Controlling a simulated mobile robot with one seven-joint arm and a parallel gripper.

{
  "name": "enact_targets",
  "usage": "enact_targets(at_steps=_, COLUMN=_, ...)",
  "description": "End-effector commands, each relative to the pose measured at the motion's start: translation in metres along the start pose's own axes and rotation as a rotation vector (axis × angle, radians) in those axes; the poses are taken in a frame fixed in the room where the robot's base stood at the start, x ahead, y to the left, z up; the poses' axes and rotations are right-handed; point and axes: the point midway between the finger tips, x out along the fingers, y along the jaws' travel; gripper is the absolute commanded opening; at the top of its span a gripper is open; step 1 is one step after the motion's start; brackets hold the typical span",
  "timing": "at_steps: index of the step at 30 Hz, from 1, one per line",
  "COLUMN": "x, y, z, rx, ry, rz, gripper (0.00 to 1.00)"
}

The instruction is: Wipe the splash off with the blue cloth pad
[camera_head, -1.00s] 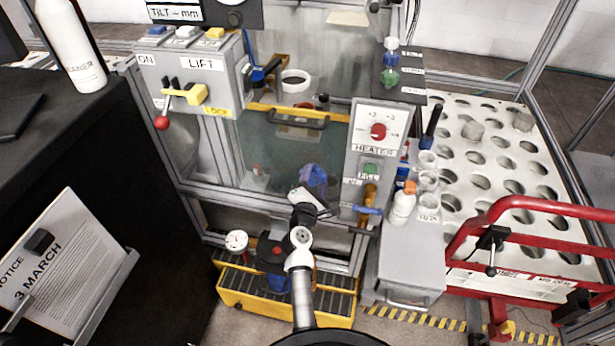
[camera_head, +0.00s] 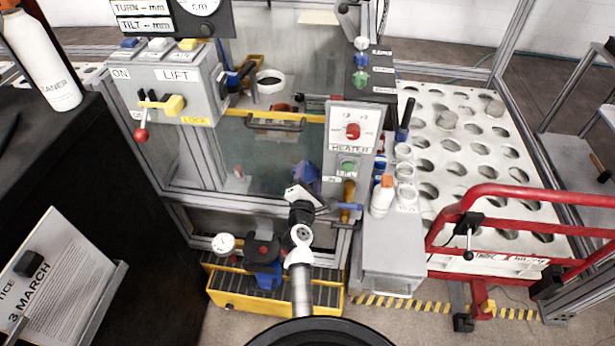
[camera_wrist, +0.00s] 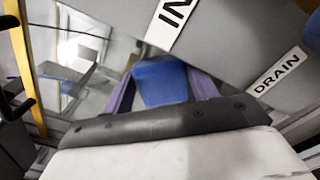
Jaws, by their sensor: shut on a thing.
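The blue cloth pad (camera_wrist: 161,82) is between the two purple fingers of my gripper (camera_wrist: 163,92) in the wrist view. The fingers are shut on it. In the head view the pad (camera_head: 309,168) is a small dark blue patch beyond my wrist, by the lower left edge of the heater panel (camera_head: 352,140). It is in front of the glazed front (camera_head: 265,150) of the machine; I cannot tell whether it touches anything. I cannot make out the splash in either view.
Grey surfaces labelled IN and DRAIN (camera_wrist: 275,72) lie close to the pad. A lift box (camera_head: 170,90) with a red-knobbed lever is left. White bottles and cups (camera_head: 383,195) stand right of the heater panel. A red rail (camera_head: 540,195) is far right. A yellow-edged tray (camera_head: 275,300) sits below.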

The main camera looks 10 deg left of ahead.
Motion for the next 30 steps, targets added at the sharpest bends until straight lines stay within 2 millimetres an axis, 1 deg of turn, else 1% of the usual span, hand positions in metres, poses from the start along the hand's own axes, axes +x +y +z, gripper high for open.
enact_targets(at_steps=1, x=0.001, y=0.004, z=0.005, rx=0.0, ry=-0.005, rz=0.002, gripper=0.37)
enact_targets(at_steps=2, x=0.001, y=0.004, z=0.004, rx=0.001, ry=-0.004, rz=0.002, gripper=0.37)
enact_targets(at_steps=5, x=0.001, y=0.007, z=-0.003, rx=0.001, ry=-0.003, rz=0.004, gripper=0.37)
enact_targets(at_steps=13, x=-0.001, y=0.022, z=-0.023, rx=0.0, ry=-0.001, rz=0.005, gripper=0.37)
enact_targets(at_steps=23, x=-0.002, y=0.029, z=-0.031, rx=0.0, ry=0.001, rz=0.004, gripper=0.37)
enact_targets(at_steps=30, x=0.0, y=0.041, z=-0.047, rx=0.001, ry=0.001, rz=0.005, gripper=0.37)
